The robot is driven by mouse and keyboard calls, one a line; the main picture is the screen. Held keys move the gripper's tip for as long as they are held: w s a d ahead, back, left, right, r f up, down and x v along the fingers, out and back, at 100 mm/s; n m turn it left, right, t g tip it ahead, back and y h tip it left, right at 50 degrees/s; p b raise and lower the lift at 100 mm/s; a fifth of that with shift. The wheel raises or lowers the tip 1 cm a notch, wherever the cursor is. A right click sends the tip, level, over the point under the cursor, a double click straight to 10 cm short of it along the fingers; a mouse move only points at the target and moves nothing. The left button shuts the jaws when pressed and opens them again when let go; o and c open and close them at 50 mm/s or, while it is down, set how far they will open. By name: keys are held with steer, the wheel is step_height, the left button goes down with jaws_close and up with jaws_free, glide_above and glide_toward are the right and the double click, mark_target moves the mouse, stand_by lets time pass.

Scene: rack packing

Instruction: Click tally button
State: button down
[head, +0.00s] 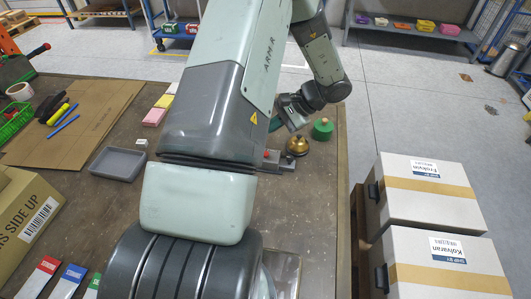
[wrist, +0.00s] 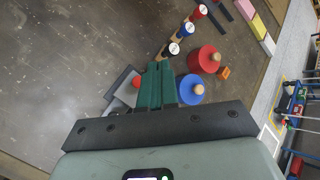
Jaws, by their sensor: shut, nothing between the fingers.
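A red round button (wrist: 136,82) on a grey base (wrist: 122,92) shows in the wrist view, just left of my green fingers. It looks like the tally button. In the head view, a small red button (head: 267,154) on a grey base (head: 286,163) shows at the right edge of my arm. My gripper (wrist: 159,65) is shut and empty, with its fingers together; they partly cover the base in the wrist view. In the head view my gripper (head: 277,122) is beyond the button, partly hidden by my arm. I cannot tell its height, and no contact is visible.
A brass bell (head: 297,145) and a green knobbed piece (head: 322,128) stand near the table's right edge. Red (wrist: 204,59) and blue (wrist: 190,89) knobbed pieces sit right of my fingers. A grey tray (head: 118,163) lies left. Boxes (head: 425,190) stand beyond the table.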

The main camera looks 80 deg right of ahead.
mark_target(269, 154)
steer(key=shift+f, duration=3.15)
steer(key=shift+f, duration=0.1)
steer(key=shift+f, duration=0.3)
steer(key=shift+f, duration=0.5)
steer(key=shift+r, duration=0.95)
steer(key=shift+r, duration=2.5)
